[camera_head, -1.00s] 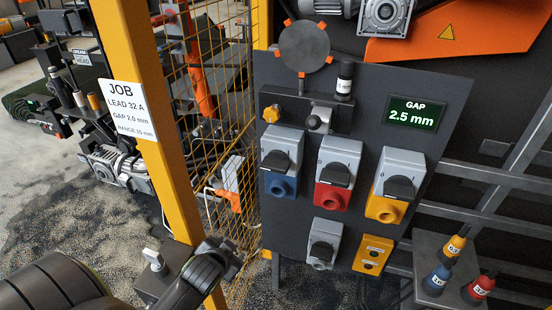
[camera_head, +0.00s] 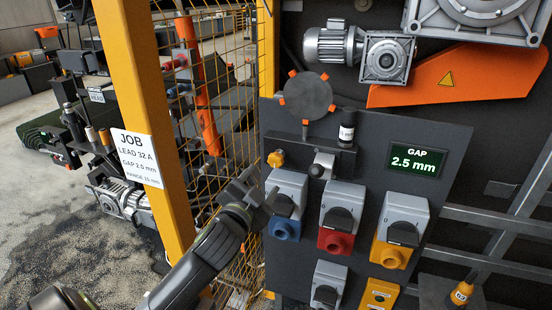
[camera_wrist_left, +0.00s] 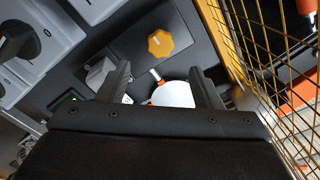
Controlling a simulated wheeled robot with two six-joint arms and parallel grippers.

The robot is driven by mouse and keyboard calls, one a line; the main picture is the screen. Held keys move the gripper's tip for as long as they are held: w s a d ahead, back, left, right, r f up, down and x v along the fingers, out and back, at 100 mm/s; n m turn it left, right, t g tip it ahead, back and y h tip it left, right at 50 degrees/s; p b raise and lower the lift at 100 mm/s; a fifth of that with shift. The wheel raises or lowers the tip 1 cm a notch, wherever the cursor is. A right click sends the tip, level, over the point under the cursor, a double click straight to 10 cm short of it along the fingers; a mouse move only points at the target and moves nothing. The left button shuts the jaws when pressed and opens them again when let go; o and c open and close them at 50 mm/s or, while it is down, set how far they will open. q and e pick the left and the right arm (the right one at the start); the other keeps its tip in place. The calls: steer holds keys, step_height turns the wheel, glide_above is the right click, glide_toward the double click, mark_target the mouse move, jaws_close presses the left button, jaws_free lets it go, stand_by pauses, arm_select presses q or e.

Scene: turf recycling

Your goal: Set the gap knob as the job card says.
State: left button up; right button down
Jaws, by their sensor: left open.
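The gap knob, a small yellow lobed knob (camera_head: 276,158), sits at the upper left of the dark panel, and it shows in the left wrist view (camera_wrist_left: 160,43) with a pale pointer mark. The gap display (camera_head: 414,160) reads 2.5 mm. The job card (camera_head: 136,158) on the yellow post reads LEAD 32 A, GAP 2.0 mm, RANGE 15 mm. My left gripper (camera_head: 260,190) is open and empty, a little below the knob in the head view. In the left wrist view its fingers (camera_wrist_left: 163,82) are apart, and the knob lies beyond their tips, not touched. My right gripper is not in view.
Blue (camera_head: 285,214), red (camera_head: 339,222) and yellow (camera_head: 396,238) socket switches stand below the knob. A grey lever fitting (camera_head: 322,166) and a black cylinder (camera_head: 347,127) are to its right. A round dark plate (camera_head: 308,95) is above. Yellow mesh (camera_head: 222,85) borders the left.

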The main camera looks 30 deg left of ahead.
mark_target(275, 162)
arm_select(q)
steer(key=p+x, duration=0.2)
steer(key=x, duration=0.7)
steer(key=shift+w+a+p, duration=0.1)
steer(key=shift+w+p, duration=0.3)
steer(key=shift+w, duration=0.4)
steer(key=shift+c, duration=0.5)
steer(key=c, duration=0.9)
steer(key=shift+n, duration=0.3)
